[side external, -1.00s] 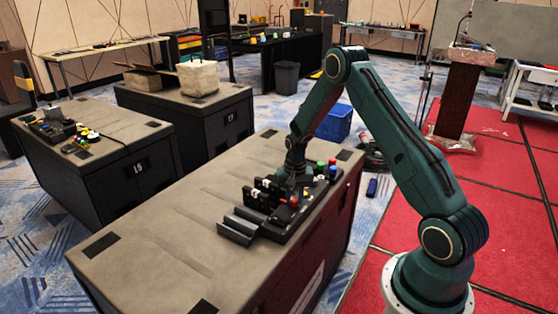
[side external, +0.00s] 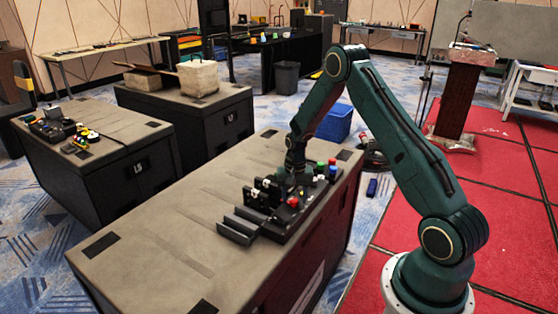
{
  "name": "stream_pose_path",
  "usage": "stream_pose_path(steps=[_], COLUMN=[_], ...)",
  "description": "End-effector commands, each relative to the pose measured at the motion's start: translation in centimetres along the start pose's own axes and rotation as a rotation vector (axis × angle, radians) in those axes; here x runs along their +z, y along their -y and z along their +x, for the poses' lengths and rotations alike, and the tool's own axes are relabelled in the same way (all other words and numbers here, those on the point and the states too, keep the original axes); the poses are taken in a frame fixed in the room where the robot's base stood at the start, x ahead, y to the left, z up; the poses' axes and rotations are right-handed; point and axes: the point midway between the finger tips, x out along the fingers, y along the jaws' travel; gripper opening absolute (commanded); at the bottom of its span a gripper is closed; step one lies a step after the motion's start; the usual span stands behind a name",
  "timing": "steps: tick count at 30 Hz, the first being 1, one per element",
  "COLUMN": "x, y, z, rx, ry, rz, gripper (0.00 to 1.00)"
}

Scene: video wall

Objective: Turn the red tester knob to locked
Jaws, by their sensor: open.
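A black tester panel (side external: 282,222) with several small parts lies on the grey-brown top of a large black case. A red round part (side external: 293,202) sits near the panel's middle, and a second red part (side external: 332,162) is at its far right end, beside a green one (side external: 320,167) and a blue one (side external: 332,172). I cannot tell for sure which red part is the tester knob, nor its turn position. My gripper (side external: 292,184) points down over the panel, just behind the middle red part. It is open; its fingertips are small and partly hidden, and contact cannot be told.
A grey open tray (side external: 236,229) is at the panel's near left end. The case top (side external: 170,220) is bare to the left. A blue bin (side external: 336,124) stands on the floor behind. Other cases with gear stand at the left, apart from this one.

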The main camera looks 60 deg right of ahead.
Motion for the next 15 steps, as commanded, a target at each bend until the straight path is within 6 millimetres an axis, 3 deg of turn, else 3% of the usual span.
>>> stream_pose_path(steps=[8, 15], x=[0.0, -0.1], y=[0.0, 0.0], z=[-2.7, -6.7], rx=[-0.002, -0.002], ry=[-0.003, -0.003], rz=[0.0, 0.0], gripper=[0.49, 0.49])
